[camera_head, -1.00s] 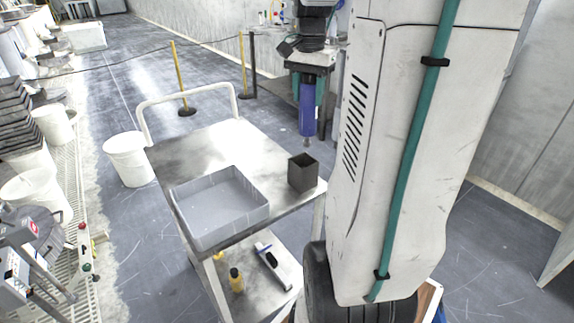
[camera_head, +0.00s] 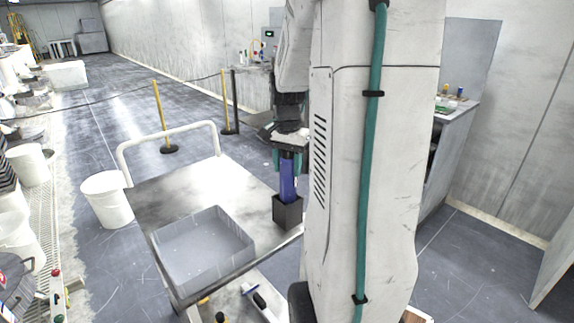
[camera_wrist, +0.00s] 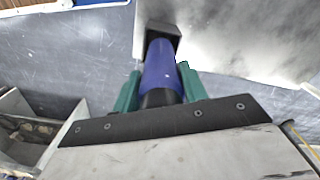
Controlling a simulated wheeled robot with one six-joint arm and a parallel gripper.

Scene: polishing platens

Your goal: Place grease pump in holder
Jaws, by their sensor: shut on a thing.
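The grease pump (camera_head: 288,180) is a blue cylinder held upright by my gripper (camera_head: 288,160), whose green fingers are shut on its upper part. The holder (camera_head: 288,213) is a dark square open-topped box at the right corner of the metal cart top. The pump's lower end is at the holder's mouth and seems to be inside it; how deep is hidden by the walls. In the wrist view, the blue pump (camera_wrist: 161,68) runs from between the green fingers (camera_wrist: 160,88) to the dark holder (camera_wrist: 160,32), which hides its far end.
The cart top (camera_head: 190,190) also bears a grey open tray (camera_head: 203,250), left of the holder. The cart's white handle (camera_head: 165,140) rises at the back. A white bucket (camera_head: 107,199) stands left of the cart. Yellow posts (camera_head: 162,118) with a rope stand behind.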

